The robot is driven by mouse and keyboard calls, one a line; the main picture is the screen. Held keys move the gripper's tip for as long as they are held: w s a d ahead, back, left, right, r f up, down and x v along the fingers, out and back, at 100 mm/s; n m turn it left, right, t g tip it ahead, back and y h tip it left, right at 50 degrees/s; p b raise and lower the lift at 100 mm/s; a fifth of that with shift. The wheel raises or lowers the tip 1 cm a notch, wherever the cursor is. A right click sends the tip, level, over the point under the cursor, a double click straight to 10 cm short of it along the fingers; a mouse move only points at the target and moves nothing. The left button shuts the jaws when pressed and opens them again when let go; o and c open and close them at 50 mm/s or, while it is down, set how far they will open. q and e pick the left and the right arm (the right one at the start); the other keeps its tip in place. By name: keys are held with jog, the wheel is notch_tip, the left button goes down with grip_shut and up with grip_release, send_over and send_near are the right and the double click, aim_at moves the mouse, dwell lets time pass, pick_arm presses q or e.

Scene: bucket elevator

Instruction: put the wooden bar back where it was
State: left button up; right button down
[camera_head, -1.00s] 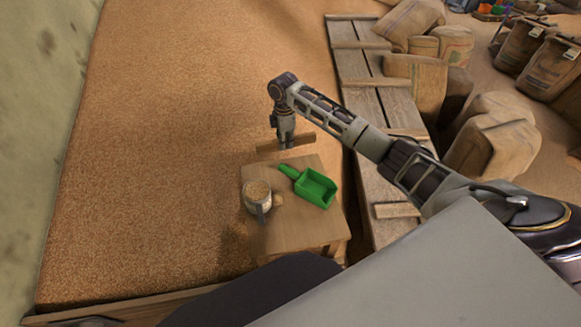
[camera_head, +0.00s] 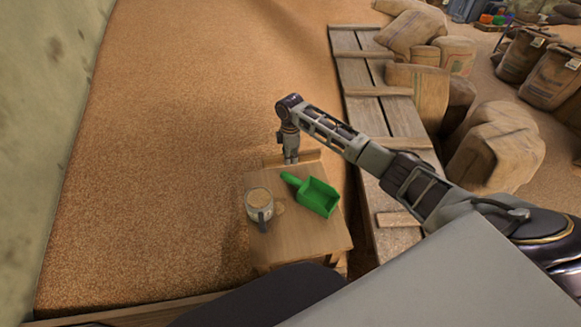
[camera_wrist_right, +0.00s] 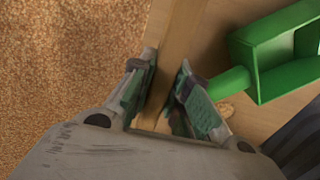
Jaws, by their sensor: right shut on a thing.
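The wooden bar (camera_head: 309,156) is at the far edge of the small wooden table (camera_head: 325,237). My right gripper (camera_head: 291,159) comes down on the bar from above and is shut on it. In the right wrist view the bar (camera_wrist_right: 180,40) runs between the two fingers (camera_wrist_right: 158,97), along the table's edge next to the grain. I cannot tell whether the bar touches the tabletop. My left gripper is not in view.
A green scoop (camera_head: 317,197) lies on the table close to the bar. A mug of grain (camera_head: 259,205) stands at the table's left side. Loose grain (camera_head: 180,130) spreads to the left. Wooden planks (camera_head: 385,150) and several sacks (camera_head: 495,150) are to the right.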

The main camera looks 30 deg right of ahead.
jog(key=shift+f, duration=0.85)
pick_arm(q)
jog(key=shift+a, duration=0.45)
